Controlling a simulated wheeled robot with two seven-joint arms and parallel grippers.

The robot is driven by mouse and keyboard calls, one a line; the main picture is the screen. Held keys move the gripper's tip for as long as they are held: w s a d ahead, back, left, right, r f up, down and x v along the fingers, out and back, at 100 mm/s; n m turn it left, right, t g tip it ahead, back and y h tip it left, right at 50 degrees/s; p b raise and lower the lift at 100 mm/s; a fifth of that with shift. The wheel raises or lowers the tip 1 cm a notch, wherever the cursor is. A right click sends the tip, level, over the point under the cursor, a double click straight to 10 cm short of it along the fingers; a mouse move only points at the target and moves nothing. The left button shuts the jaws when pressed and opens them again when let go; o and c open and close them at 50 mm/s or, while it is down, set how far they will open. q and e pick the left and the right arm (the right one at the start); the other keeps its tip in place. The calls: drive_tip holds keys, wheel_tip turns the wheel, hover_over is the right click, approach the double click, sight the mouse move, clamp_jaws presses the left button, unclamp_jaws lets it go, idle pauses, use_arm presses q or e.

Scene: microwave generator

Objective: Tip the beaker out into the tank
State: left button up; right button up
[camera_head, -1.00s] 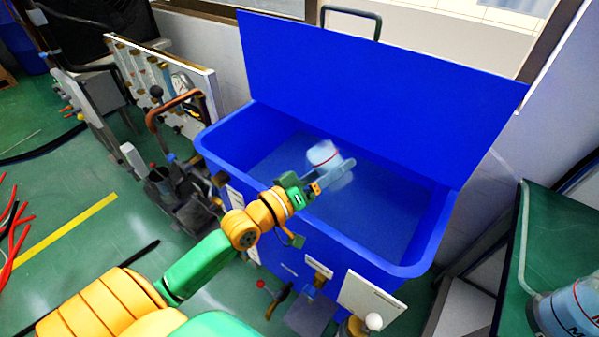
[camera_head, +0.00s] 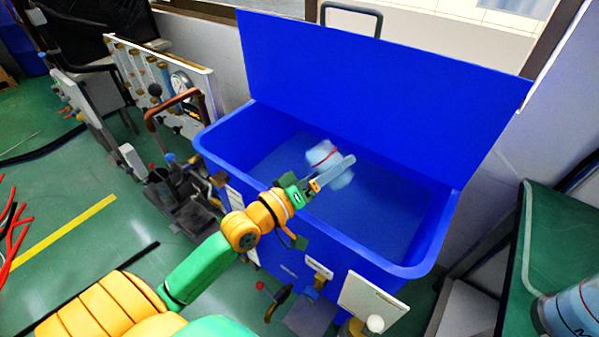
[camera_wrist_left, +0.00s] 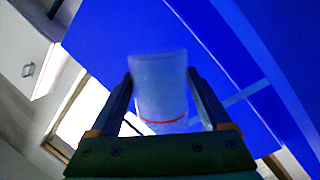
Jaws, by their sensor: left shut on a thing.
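The tank (camera_head: 385,263) is a large blue open box with its lid (camera_head: 380,95) raised at the back. The beaker (camera_head: 321,152) is a clear, pale vessel with a red band, held over the tank's opening. My left gripper (camera_head: 335,170) reaches over the tank's front rim and is shut on the beaker. In the left wrist view the beaker (camera_wrist_left: 160,85) sits between both fingers of the gripper (camera_wrist_left: 160,76), its red band towards the palm. It looks tilted, but its contents and exact angle cannot be told. My right gripper is not in view.
A green-topped table (camera_head: 550,240) stands at the right with a pale blue container (camera_head: 572,312) near its edge. Valves and a gauge panel (camera_head: 165,85) stand left of the tank. A white plate (camera_head: 372,303) and levers are in front of it.

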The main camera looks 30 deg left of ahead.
use_arm(q)
drive_tip(key=shift+f+n+b, duration=0.15)
drive_tip(key=shift+n+b, duration=0.3)
drive_tip(key=shift+n, duration=0.05)
drive_tip(key=shift+r+n+t, duration=0.3)
drive_tip(key=shift+r+n, duration=0.15)
drive_tip(key=shift+n, duration=0.5)
drive_tip(key=shift+r+n+t, duration=0.3)
drive_tip(key=shift+r+n, duration=0.15)
drive_tip(key=shift+n, duration=0.5)
idle(1.0)
drive_tip(key=shift+a+f+n+y+b, duration=0.35)
drive_tip(key=shift+a+n+b, duration=0.3)
drive_tip(key=shift+n, duration=0.25)
idle(0.5)
drive_tip(key=shift+a+r+n+t+y+p, duration=0.2)
drive_tip(key=shift+r+n+p, duration=0.15)
drive_tip(key=shift+n, duration=0.3)
drive_tip(key=shift+a+r+n+t+y+p, duration=0.1)
drive_tip(key=shift+r+n+t+p, duration=0.15)
drive_tip(key=shift+n, duration=0.4)
idle(0.4)
